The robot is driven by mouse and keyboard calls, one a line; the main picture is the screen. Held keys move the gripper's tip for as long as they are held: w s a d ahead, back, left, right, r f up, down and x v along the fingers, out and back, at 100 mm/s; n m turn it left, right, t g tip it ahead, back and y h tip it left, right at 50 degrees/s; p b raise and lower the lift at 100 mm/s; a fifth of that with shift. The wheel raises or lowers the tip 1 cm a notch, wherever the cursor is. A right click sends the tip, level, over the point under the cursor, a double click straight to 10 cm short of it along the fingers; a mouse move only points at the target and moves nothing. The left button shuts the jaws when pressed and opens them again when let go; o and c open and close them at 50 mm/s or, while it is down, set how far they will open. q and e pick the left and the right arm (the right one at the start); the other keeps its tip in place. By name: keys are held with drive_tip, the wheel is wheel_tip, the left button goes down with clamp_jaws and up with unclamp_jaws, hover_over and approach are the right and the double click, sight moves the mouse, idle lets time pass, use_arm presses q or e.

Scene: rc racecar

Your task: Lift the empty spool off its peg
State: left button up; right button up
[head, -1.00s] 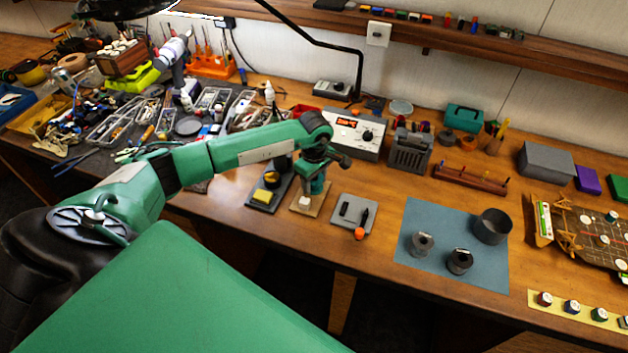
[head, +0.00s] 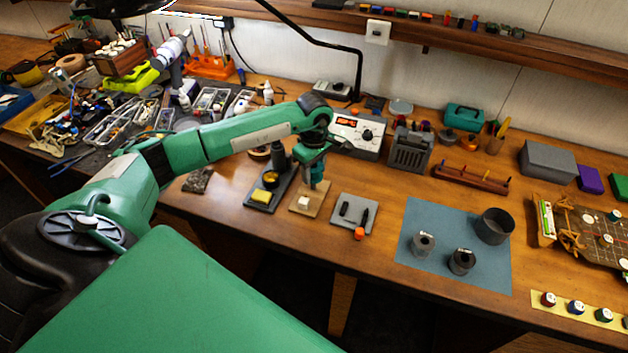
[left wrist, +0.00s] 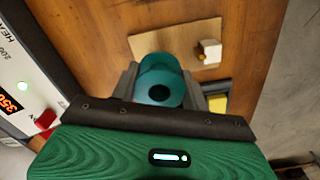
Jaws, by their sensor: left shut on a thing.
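The teal empty spool (left wrist: 160,84) is between the two fingers of my left gripper (left wrist: 167,92) in the left wrist view, with its round flange and dark centre hole facing the camera. In the head view my left gripper (head: 316,162) is above the wooden base board (head: 308,200), and the teal spool (head: 317,178) shows below it. The board also shows in the left wrist view (left wrist: 160,40), with a small white block (left wrist: 209,50) on it. The peg is hidden, and I cannot tell whether the spool is clear of it. My right gripper is out of view.
A soldering tray with a yellow sponge (head: 262,196) stands left of the board, and a grey pad (head: 352,214) lies right. A station with a red display (head: 352,130) stands behind. A blue mat (head: 425,215) holds two dark spools and a round dark container (head: 494,226).

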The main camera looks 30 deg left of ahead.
use_arm(q)
wheel_tip(320, 180, up, 15)
drive_tip(key=b, duration=0.4)
drive_tip(key=shift+r, duration=0.2)
